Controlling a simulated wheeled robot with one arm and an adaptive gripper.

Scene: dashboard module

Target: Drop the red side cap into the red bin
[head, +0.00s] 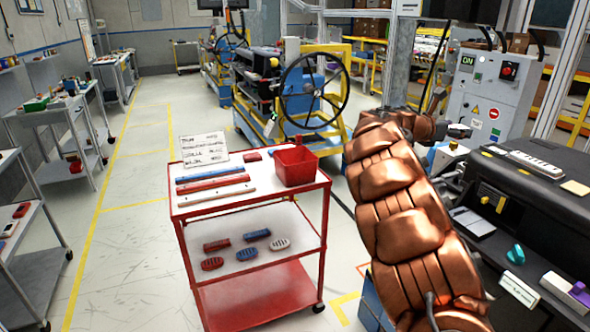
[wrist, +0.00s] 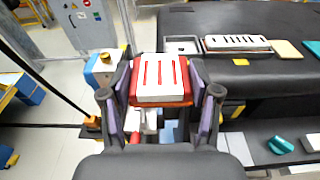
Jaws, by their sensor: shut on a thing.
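My gripper (wrist: 160,88) is shut on the red side cap (wrist: 176,65) in the wrist view. The cap is a block with red sides and a pale front face with red slots, held between the two fingers. In the head view my arm reaches away on the right, with the gripper (head: 452,131) beside the dark dashboard module; the cap is too small to make out there. The red bin (head: 296,167) stands on the back right corner of the red cart's top, to the left of my arm. Its inside looks empty from here.
The red cart (head: 250,208) also carries red, blue and white strips (head: 213,187), a paper sheet (head: 205,149) and a small red piece (head: 252,156). Several vent pieces lie on its middle shelf. The black dashboard module (head: 540,190) fills the right side. Floor left of the cart is clear.

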